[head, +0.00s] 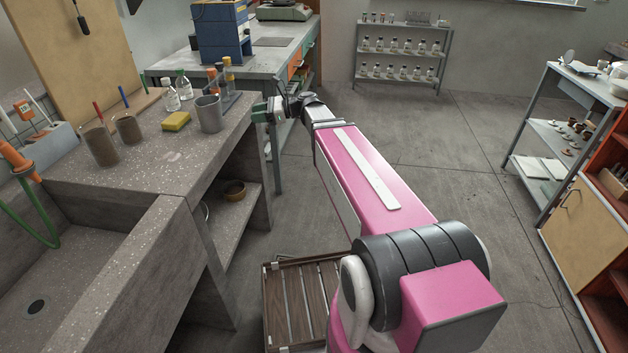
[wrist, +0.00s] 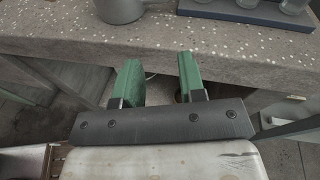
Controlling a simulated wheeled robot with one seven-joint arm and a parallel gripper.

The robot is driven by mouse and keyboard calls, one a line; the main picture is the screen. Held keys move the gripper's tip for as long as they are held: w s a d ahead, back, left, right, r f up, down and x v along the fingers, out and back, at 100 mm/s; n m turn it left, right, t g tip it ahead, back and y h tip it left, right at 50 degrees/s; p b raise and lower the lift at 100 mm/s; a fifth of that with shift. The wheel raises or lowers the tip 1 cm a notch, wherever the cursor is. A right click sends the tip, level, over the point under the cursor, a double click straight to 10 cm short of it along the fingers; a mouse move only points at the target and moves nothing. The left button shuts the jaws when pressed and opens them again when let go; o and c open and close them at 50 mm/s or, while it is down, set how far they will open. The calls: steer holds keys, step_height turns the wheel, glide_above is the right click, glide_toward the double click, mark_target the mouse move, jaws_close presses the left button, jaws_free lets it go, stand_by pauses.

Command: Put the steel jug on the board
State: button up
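The steel jug (head: 209,114) is a plain grey vessel standing upright near the bench's right edge. Its lower part also shows at the top of the wrist view (wrist: 120,10), beyond the fingers. My gripper (head: 262,113) is just off the bench edge, to the right of the jug and apart from it. In the wrist view its two green fingers (wrist: 159,82) are spread with nothing between them. A flat wooden board (head: 138,104) seems to lie at the back of the bench, partly hidden by bottles and metal pots.
On the concrete bench (head: 165,165) a yellow sponge (head: 176,121) lies left of the jug. A bottle rack (head: 226,98) stands behind it. A sink (head: 50,290) is in front. The floor right of my arm is clear.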

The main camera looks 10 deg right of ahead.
steer(key=s+d+f+n+g+h, duration=0.1)
steer(key=s+d+f+n+h, duration=0.7)
steer(key=f, duration=0.4)
steer(key=s+d+f+n+g+h, duration=0.1)
steer(key=s+d+f+n+h, duration=0.7)
steer(key=s+d+f+n, duration=0.1)
step_height(320, 180, down, 4)
steer(key=s+d, duration=0.1)
steer(key=d, duration=0.1)
steer(key=shift+d+r+n, duration=0.15)
steer(key=shift+d+n, duration=0.15)
steer(key=shift+n, duration=0.1)
